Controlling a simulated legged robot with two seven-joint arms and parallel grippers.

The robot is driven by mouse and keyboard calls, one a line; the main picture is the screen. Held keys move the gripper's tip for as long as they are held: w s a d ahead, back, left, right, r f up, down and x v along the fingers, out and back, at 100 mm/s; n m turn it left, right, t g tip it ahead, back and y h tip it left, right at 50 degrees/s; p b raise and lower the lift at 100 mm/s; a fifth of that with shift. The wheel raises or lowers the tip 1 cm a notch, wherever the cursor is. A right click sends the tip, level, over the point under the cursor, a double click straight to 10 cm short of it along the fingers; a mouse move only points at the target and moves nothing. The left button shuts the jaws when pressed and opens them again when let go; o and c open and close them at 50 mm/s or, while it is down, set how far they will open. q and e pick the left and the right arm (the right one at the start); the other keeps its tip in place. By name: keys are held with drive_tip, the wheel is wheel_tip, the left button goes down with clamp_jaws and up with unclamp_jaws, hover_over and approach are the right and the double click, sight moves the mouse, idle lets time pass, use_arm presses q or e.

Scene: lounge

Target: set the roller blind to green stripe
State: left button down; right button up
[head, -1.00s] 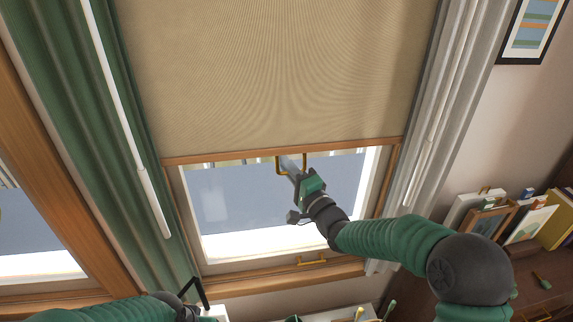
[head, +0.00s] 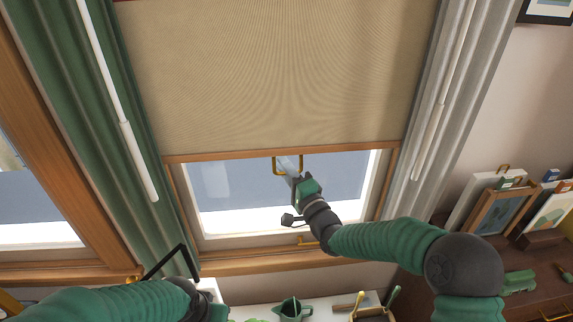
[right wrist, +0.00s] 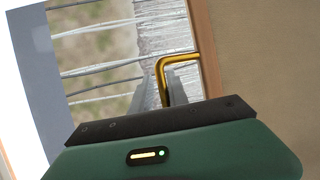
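The tan roller blind (head: 270,75) covers the upper window, with a wooden bottom bar (head: 225,155). A thin red edge (head: 121,1) shows at its top left; no green stripe is in view. A brass pull handle (head: 274,166) hangs from the bar. My right gripper (head: 287,167) is at this handle and appears shut on it; its body hides part of the grip. The right wrist view shows the handle (right wrist: 180,59) by the grey fingers. My left gripper (head: 178,262) is at lower left, away from the blind; its opening is unclear.
The open window area (head: 235,190) lies below the bar, with the sill (head: 245,266) beneath. A green curtain (head: 75,110) hangs left, a pale one (head: 455,80) right. A shelf at right holds frames (head: 497,215). A green jug (head: 290,309) stands below.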

drive_tip(key=shift+o, duration=1.1)
drive_tip(key=shift+a+f, duration=0.15)
drive_tip(key=shift+f, duration=0.1)
drive_tip(key=shift+o, duration=0.4)
drive_tip(key=shift+a, duration=0.1)
drive_tip(key=shift+r, duration=0.1)
drive_tip(key=v, duration=1.6)
drive_tip(key=shift+s+d, duration=0.25)
drive_tip(key=shift+d, duration=0.05)
